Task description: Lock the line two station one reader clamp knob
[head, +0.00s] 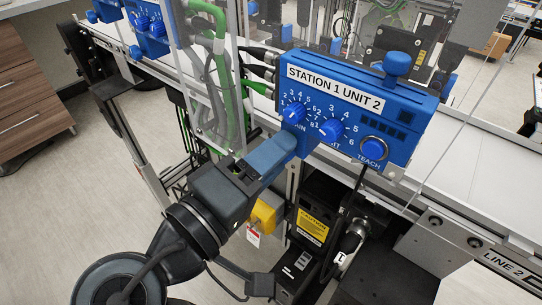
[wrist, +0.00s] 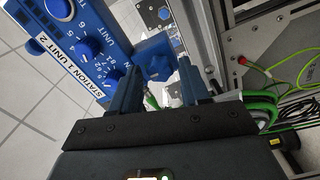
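The blue reader box (head: 345,105), labelled STATION 1 UNIT 2, is mounted over the line in the head view. Its front has two numbered dials and a TEACH button (head: 373,149). A blue mushroom-shaped knob (head: 397,64) stands on its top. My gripper (head: 280,147) is at the box's lower left corner. In the wrist view my gripper (wrist: 162,84) is open, its two blue fingers apart. A blue knob (wrist: 158,68) shows beyond and between the fingertips, beside the box (wrist: 90,40); I cannot tell whether they touch it. The head view does not clearly show this knob.
Green and grey cables (head: 228,90) hang left of the box. A white conveyor belt (head: 465,165) runs behind and right of it. A yellow switch (head: 263,213) and a black unit with a caution label (head: 312,226) sit below. Another blue box (head: 150,25) is at upper left.

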